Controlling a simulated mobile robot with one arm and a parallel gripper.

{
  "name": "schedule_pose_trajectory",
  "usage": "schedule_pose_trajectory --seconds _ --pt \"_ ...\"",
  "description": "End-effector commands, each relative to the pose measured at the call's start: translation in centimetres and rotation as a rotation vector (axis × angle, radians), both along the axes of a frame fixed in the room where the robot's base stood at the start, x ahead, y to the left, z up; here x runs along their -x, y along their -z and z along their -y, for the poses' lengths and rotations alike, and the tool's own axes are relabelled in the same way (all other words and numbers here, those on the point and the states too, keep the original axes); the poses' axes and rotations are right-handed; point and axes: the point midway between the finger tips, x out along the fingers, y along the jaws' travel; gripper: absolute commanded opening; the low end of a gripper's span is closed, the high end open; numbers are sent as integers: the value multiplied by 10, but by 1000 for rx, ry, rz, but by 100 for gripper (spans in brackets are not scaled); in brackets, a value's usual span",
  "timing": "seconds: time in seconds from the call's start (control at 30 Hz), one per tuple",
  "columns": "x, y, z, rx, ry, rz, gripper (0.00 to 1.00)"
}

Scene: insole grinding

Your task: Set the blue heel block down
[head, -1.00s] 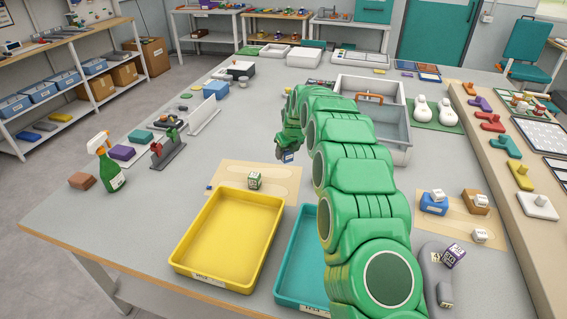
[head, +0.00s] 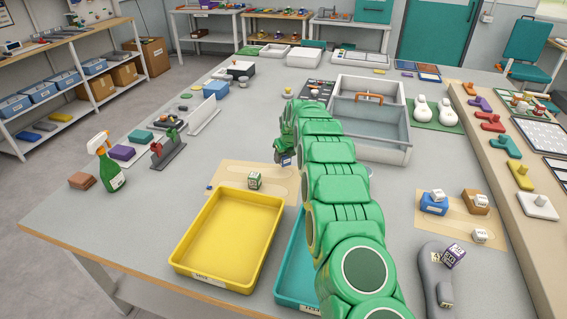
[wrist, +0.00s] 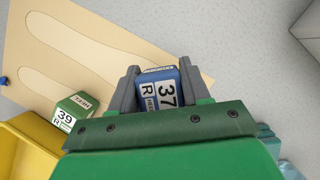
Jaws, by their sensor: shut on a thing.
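My gripper (wrist: 158,88) is shut on a blue heel block (wrist: 160,92), whose white label reads 37 R. In the head view the block (head: 286,161) shows as a small blue patch below my gripper, mostly hidden by it. In the wrist view it overlaps the right part of a beige board (wrist: 95,50) with insole outlines; I cannot tell its height above it. A green block (wrist: 72,112) marked 39 R sits on the same board, left of my gripper, apart from it.
A yellow tray (head: 270,205) lies in front of the board, and a teal tray (head: 290,262) beside it is partly hidden by my arm. Another blue block (head: 433,206) stands on a second board at the right. A grey bin (head: 381,145) stands behind.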

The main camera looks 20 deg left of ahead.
Motion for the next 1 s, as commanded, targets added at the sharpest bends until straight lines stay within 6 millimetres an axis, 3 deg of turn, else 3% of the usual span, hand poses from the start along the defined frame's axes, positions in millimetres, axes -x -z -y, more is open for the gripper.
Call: schedule_pose_trajectory --seconds 0.23,0.63,0.67,0.7,0.8,1.0 --pt "0 30 0 1 -1 -2 10" --pt "-1 34 -1 0 -1 0 10" --pt "-1 34 0 0 -1 0 50" --pt "-1 34 -1 0 -1 0 56" --pt "-1 34 -1 0 -1 1 71" --pt "-1 34 0 0 -1 0 72"
